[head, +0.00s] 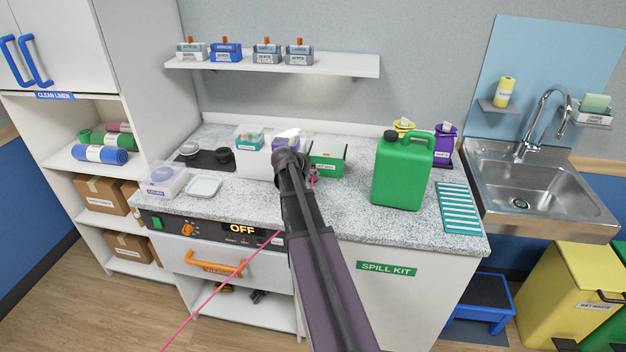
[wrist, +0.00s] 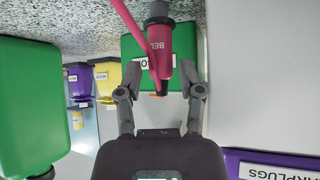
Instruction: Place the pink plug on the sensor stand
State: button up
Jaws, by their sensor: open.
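The pink plug (wrist: 159,45) has partly readable lettering and a pink cable; in the wrist view it lies in line with the gap between my finger tips. A dark grey piece meets its upper end there; I cannot tell what it is. My gripper (wrist: 160,92) is open, a finger on each side of the plug's lower end, with no clear contact. In the head view my arm hides most of the gripper, and only a small pink part (head: 313,178) shows beside it. The pink cable (head: 222,286) runs to the lower left. I cannot identify the sensor stand.
A green box (head: 327,160) stands close behind my gripper. A white box (head: 254,164) is to its left, and a large green jug (head: 401,172) to its right. A dark mat (head: 213,164) with round items lies on the left counter. The front counter is mostly clear.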

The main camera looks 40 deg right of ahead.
aim_at(313, 180)
jog(key=shift+b+x, duration=0.8)
jog(key=shift+x, duration=0.8)
grip_shut()
